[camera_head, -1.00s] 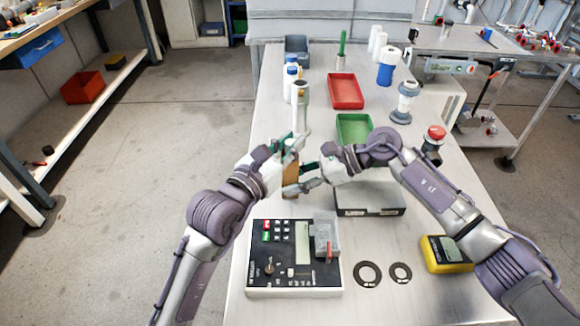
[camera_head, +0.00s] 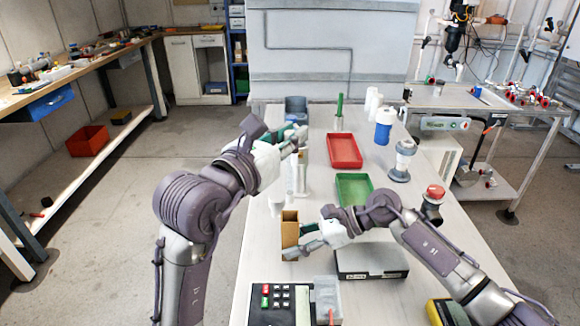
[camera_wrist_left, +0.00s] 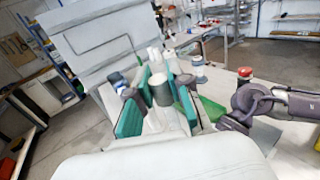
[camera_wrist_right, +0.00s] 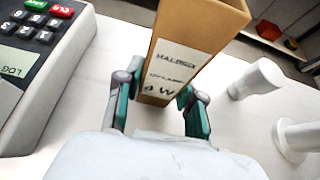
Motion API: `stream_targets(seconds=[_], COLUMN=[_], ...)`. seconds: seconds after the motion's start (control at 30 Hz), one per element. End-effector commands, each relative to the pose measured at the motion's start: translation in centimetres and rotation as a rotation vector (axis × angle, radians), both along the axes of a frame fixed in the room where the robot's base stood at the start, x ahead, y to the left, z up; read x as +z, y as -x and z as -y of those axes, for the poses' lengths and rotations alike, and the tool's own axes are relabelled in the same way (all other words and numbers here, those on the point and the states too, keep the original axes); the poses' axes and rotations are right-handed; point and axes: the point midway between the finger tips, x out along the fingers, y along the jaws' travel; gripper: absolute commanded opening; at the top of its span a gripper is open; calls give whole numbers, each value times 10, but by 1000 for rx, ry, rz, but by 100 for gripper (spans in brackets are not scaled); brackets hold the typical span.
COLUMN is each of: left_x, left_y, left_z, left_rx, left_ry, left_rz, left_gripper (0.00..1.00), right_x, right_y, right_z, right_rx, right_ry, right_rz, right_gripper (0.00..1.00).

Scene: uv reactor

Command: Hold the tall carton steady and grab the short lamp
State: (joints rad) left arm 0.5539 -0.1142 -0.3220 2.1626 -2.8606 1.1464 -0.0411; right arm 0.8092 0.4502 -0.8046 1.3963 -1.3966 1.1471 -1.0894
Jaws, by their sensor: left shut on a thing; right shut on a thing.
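The tall brown carton (camera_head: 290,228) stands upright with its top open near the left edge of the table. My right gripper (camera_head: 302,246) is shut on its lower part. In the right wrist view the carton (camera_wrist_right: 192,45) shows a white label between the green fingers. My left gripper (camera_head: 297,142) is raised above and beyond the carton. It is shut on the short lamp. In the left wrist view the lamp (camera_wrist_left: 161,92) shows as a grey cylindrical end between the green fingers; its lower part is partly hidden.
Behind the carton stand white bottles or tubes (camera_head: 299,178). A green tray (camera_head: 354,188) and a red tray (camera_head: 344,151) lie farther back. A dark-sided box (camera_head: 371,262) is right of the carton, and a keypad device (camera_head: 280,300) is in front.

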Motion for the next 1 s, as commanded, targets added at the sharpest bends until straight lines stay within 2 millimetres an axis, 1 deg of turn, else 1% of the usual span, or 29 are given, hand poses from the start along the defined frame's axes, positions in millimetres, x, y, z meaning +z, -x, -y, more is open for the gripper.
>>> stream_targets(seconds=[0.03, 0.2, 0.5, 0.53, 0.67, 0.7, 1.0], left_x=[9, 21, 23, 23, 23, 23, 23], left_y=[0, 0, 0, 0, 0, 0, 0], left_z=[0, 0, 0, 0, 0, 0, 0], left_rx=[0, 0, 0, 0, 0, 0, 0], left_ry=[-1, -1, -1, -1, -1, -1, -1], left_rz=[6, 1, -1, -1, -1, -1, -1], left_gripper=[0, 0, 0, 0, 0, 0, 0], right_x=[-1, -1, -1, -1, 0, 0, 1], right_y=[0, 0, 0, 0, 0, 0, 0], right_z=[0, 0, 0, 0, 0, 0, 1], right_rx=[0, 0, 0, 0, 0, 0, -1], right_ry=[1, 1, 1, 1, 1, 1, 0], right_rz=[0, 0, 0, 0, -1, 0, 0], right_gripper=[19, 19, 19, 43, 65, 67, 67])
